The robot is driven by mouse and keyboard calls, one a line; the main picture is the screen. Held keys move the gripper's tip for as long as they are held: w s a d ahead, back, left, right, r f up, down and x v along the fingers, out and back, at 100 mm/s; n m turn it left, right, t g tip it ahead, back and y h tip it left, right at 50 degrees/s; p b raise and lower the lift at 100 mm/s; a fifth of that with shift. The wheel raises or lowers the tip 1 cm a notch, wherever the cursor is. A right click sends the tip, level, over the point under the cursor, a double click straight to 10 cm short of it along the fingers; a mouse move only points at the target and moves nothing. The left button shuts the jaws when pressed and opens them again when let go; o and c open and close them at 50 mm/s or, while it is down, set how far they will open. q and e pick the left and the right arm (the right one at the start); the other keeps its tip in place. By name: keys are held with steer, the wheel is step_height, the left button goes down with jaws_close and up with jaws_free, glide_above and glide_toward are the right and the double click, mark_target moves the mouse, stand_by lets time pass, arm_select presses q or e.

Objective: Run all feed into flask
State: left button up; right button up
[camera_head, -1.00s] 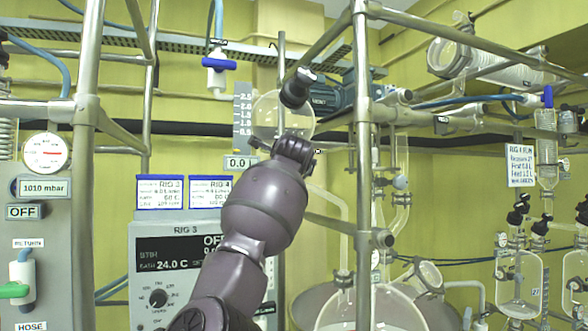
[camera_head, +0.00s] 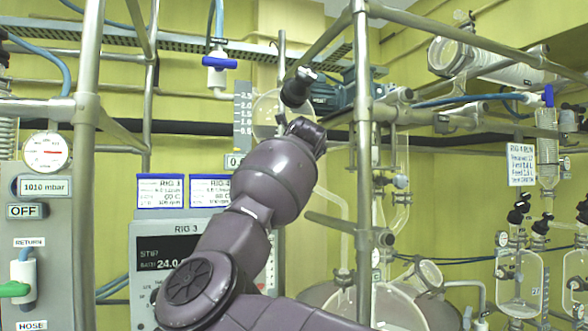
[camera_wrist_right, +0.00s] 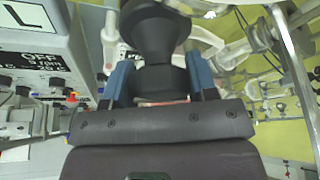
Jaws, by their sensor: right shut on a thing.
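The feed vessel is a round glass bulb (camera_head: 268,112) behind the pipe frame, beside a grey level scale (camera_head: 243,112) marked up to 2.5. A black knob (camera_head: 297,88) sits at its right. My right gripper (camera_head: 306,130) is just below that knob in the head view, its fingers mostly hidden by my wrist. In the right wrist view my gripper (camera_wrist_right: 158,78) has its blue-padded fingers shut on a flared black knob (camera_wrist_right: 158,35). A large glass vessel (camera_head: 340,303) stands lower down; I cannot tell if it is the flask. My left gripper is not in view.
Metal frame posts (camera_head: 362,180) stand close to my right arm. The RIG 3 control box (camera_head: 150,232) is behind the arm. A pressure gauge (camera_head: 45,152) is at the left. Glass receivers (camera_head: 519,283) and a written card (camera_head: 521,163) are at the right.

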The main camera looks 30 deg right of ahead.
steer(key=shift+f, duration=0.15)
stand_by(0.3)
steer(key=o, duration=0.9)
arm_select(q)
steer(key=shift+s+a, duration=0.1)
arm_select(e)
steer(key=shift+s, duration=0.1)
